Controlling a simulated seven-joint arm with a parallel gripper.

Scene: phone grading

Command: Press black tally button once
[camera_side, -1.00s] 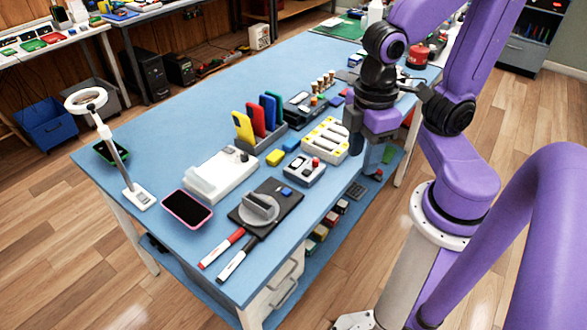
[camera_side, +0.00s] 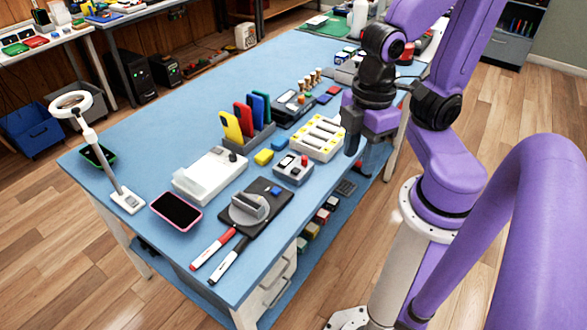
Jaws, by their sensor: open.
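My gripper (camera_side: 355,145) hangs to the right of the box, beyond the white tray with yellow parts, near the table's front edge. Its black fingers point down and touch nothing that I can see. The gap between the fingers is hard to see from here.
A black plate with a grey dial (camera_side: 249,207), a pink-edged phone (camera_side: 175,211) and two markers lie to the left.

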